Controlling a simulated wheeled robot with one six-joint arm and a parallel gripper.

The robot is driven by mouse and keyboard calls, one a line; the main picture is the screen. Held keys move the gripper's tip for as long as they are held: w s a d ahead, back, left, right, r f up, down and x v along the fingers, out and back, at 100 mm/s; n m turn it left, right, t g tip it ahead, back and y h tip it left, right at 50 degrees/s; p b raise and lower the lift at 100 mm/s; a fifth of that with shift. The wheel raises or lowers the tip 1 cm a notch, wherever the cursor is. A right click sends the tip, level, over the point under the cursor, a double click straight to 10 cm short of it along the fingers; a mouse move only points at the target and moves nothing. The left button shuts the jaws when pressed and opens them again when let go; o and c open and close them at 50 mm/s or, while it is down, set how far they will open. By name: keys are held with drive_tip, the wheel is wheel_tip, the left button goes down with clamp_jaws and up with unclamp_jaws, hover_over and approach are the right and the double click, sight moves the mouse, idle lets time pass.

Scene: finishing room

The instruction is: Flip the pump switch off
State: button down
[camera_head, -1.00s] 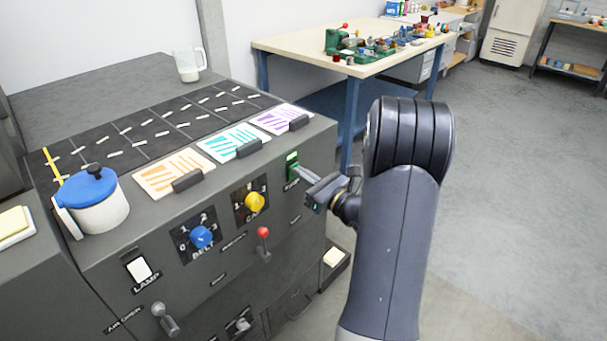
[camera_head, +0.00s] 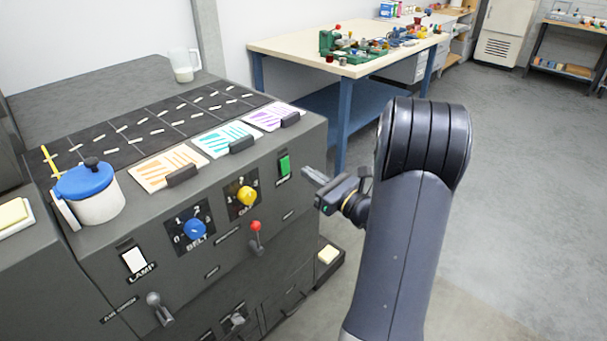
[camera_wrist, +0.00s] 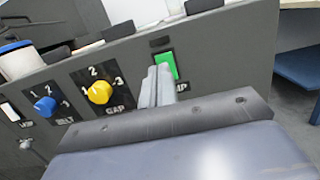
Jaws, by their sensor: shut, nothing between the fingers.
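The pump switch is a green rocker (camera_head: 284,163) on a black plate at the right end of the dark grey machine's front panel. It also shows in the wrist view (camera_wrist: 166,66), where its label is partly hidden and only its last letters read. My gripper (camera_head: 306,172) is just right of the switch in the head view, shut and empty, with a small gap seeming to lie between them. In the wrist view the closed fingertips (camera_wrist: 158,72) overlap the switch's lower left edge; I cannot tell there whether they touch.
Left along the panel are the yellow gap knob (camera_head: 247,196), blue belt knob (camera_head: 195,230), red-tipped lever (camera_head: 256,238) and white lamp switch (camera_head: 134,261). A blue-lidded pot (camera_head: 92,195) stands on top.

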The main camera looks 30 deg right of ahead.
drive_tip(key=r+v, duration=0.1)
drive_tip(key=v, duration=0.6)
drive_tip(key=shift+s+d+r, duration=0.25)
drive_tip(key=shift+s, duration=0.15)
drive_tip(key=shift+w, duration=0.1)
